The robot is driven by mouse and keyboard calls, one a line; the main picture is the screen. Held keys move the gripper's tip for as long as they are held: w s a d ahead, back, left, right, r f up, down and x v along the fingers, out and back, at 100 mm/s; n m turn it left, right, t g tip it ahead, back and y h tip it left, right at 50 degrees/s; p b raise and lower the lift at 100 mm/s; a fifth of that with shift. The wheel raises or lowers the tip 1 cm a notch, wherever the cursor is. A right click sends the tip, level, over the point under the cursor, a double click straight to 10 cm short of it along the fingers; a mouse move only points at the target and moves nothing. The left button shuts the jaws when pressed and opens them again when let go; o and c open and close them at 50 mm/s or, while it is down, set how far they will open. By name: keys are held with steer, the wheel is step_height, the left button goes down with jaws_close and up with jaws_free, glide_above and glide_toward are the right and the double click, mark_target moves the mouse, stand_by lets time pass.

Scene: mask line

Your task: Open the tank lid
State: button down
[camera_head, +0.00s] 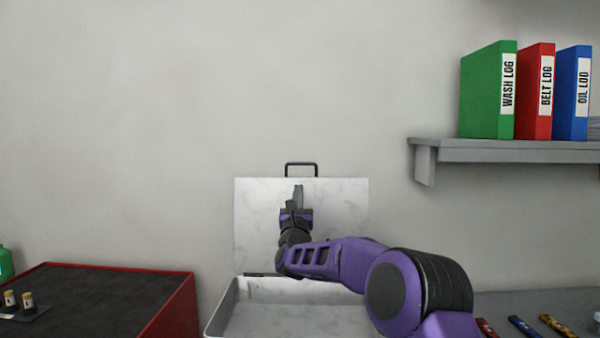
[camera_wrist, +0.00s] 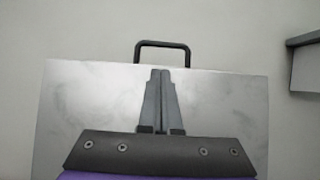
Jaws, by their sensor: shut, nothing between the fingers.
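The tank lid (camera_head: 335,215) is a pale, smudged metal plate standing upright behind the open tank (camera_head: 280,295). A dark handle (camera_head: 301,164) sticks up from its top edge. My gripper (camera_head: 299,187) is in front of the lid, pointing up, below the handle. In the wrist view my gripper (camera_wrist: 161,72) has its two fingers together with nothing between them. The lid (camera_wrist: 220,105) fills the view behind the fingers, with the handle (camera_wrist: 162,43) just above the tips. I cannot tell whether the fingers touch the lid.
A red cart with a black top (camera_head: 95,295) stands at left. A grey shelf (camera_head: 505,151) with green, red and blue binders is on the wall at right. Several small coloured tools (camera_head: 524,326) lie on a grey surface at lower right. The wall above the lid is bare.

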steer(key=p+x, duration=0.3)
steer(key=x, duration=0.4)
steer(key=shift+w+r, duration=0.15)
steer(key=shift+r, duration=0.2)
steer(key=shift+p+x, duration=0.6)
steer(key=shift+x, duration=0.35)
steer(key=shift+a, duration=0.1)
steer(key=shift+f, duration=0.1)
